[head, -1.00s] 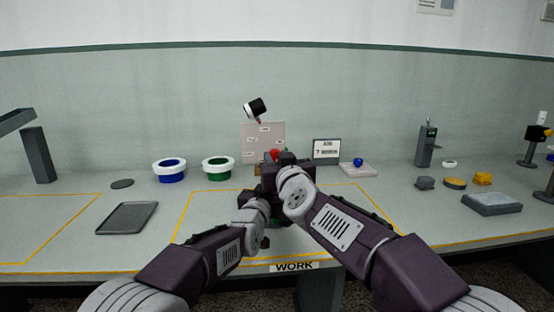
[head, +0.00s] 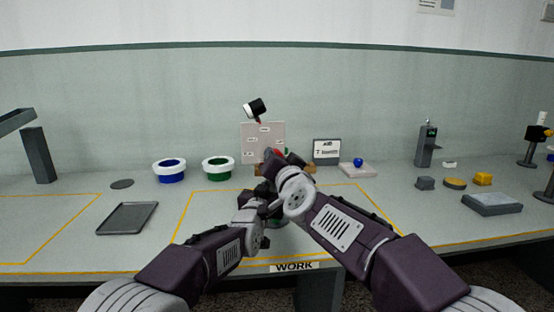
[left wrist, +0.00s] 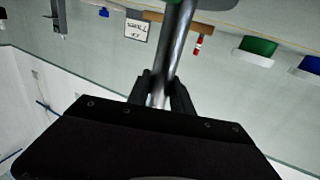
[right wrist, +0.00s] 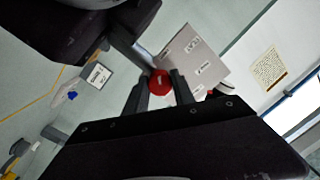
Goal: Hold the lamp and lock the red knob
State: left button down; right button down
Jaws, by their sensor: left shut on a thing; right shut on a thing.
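The red knob (right wrist: 160,82) sits between the fingers of my right gripper (right wrist: 160,92) in the right wrist view. That gripper is shut on it. In the head view only a bit of red (head: 280,154) shows beside the right gripper (head: 276,160). My left gripper (left wrist: 160,92) is shut around a shiny grey metal post (left wrist: 176,50), seemingly the lamp's. In the head view my arms hide most of the post, and a green edge (head: 277,223) shows below them. A black head with a white rim (head: 255,108) shows above the board; its link to the post is hidden.
A pale labelled board (head: 262,136) stands behind the grippers, with a small sign (head: 327,151) to its right. Blue (head: 170,170) and green (head: 218,168) ringed bowls and a dark tray (head: 127,217) lie left. A blue ball (head: 358,162) sits on a pad right.

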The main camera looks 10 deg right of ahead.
pick_arm(q)
jog(key=shift+f, duration=0.4)
jog(key=shift+d, duration=0.1)
pick_arm(e)
jog(key=m, duration=2.2)
jog(key=shift+a+r+m, duration=0.1)
jog(key=shift+r+m, duration=0.2)
jog(key=shift+r, duration=0.05)
jog(key=c, duration=1.2)
grip_release()
jog(key=shift+o, duration=0.7)
jog(key=shift+f, duration=0.1)
jog(key=shift+m, duration=0.3)
